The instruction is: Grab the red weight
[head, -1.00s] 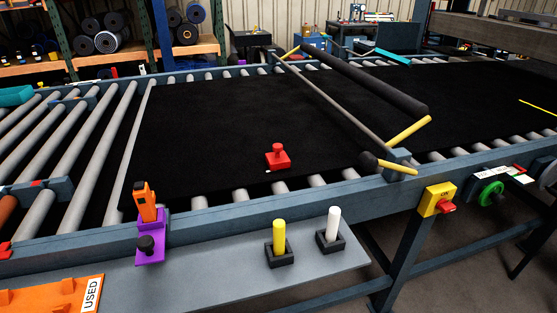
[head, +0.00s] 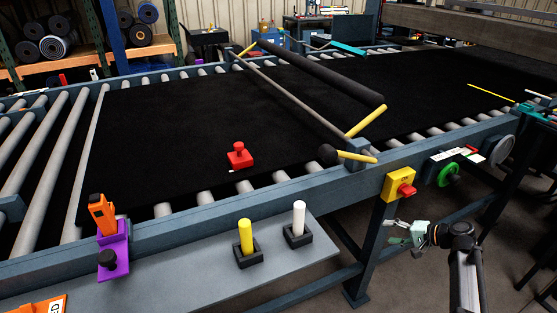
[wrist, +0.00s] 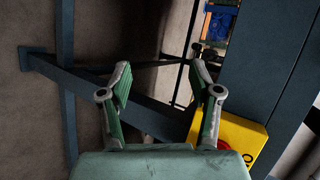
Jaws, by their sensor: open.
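The red weight (head: 239,157) is a small block with a knob on top. It sits on the black belt (head: 190,125) near the front edge, in the middle-left of the head view. My gripper (head: 394,231) is at the lower right of the head view, outside the front rail and below the yellow switch box, well to the right of the weight. In the wrist view my gripper (wrist: 160,80) has its two fingers spread with nothing between them. The weight does not show in the wrist view.
A yellow switch box (head: 399,183) with a red knob is on the front rail (head: 300,187), close above my gripper. A bar frame (head: 310,105) spans the belt right of the weight. Yellow (head: 246,237) and white (head: 298,218) pegs and an orange tool (head: 102,214) stand in front.

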